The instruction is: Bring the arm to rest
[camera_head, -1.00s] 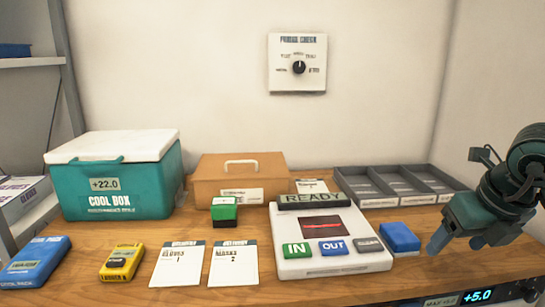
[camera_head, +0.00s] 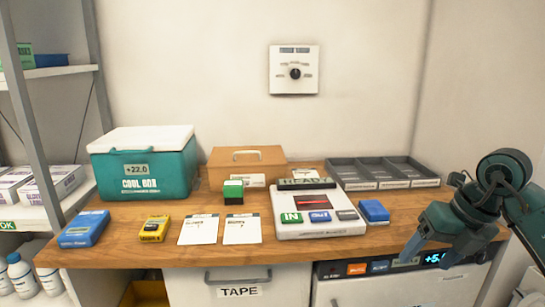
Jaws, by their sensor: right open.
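My right gripper (camera_head: 432,240) is at the right, in front of the desk's front right edge. Its fingers point down and to the left, and it is open with nothing visible between the fingers. The arm comes in from the right edge of the view. A blue block (camera_head: 374,211) lies on the desk to the left of the gripper, apart from it. My left gripper is not in view.
The wooden desk (camera_head: 140,236) holds a teal cool box (camera_head: 158,175), an orange box (camera_head: 247,171), a white button unit (camera_head: 318,228) and a grey divided tray (camera_head: 383,175). Below are a TAPE drawer (camera_head: 239,291) and a unit with a lit display (camera_head: 385,289). Shelves (camera_head: 50,72) stand left.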

